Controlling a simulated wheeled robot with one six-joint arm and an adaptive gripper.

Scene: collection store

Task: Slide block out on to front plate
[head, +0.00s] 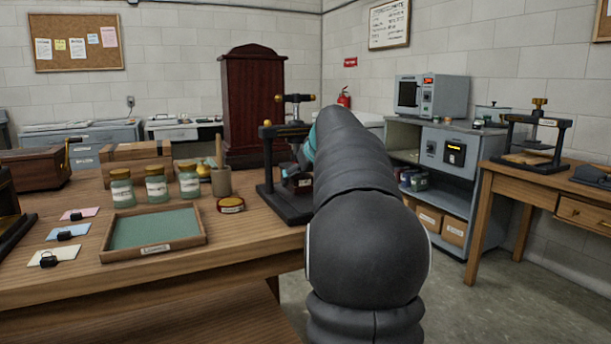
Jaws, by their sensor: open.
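A black screw press (268,160) with a brass-ended cross handle stands at the right end of the wooden bench. Its dark base plate (284,208) reaches toward the bench's front edge. A small dark block (301,182) with a pale mark shows low in the press, partly hidden by my arm. My arm reaches forward to the press. My gripper (300,164) is only partly seen, open, at the press just above the block. My arm covers the right side of the press, and I cannot tell whether the fingers touch the block.
Small padlocks on cards lie farther left. Another press (536,140) stands on the right table. Floor between is clear.

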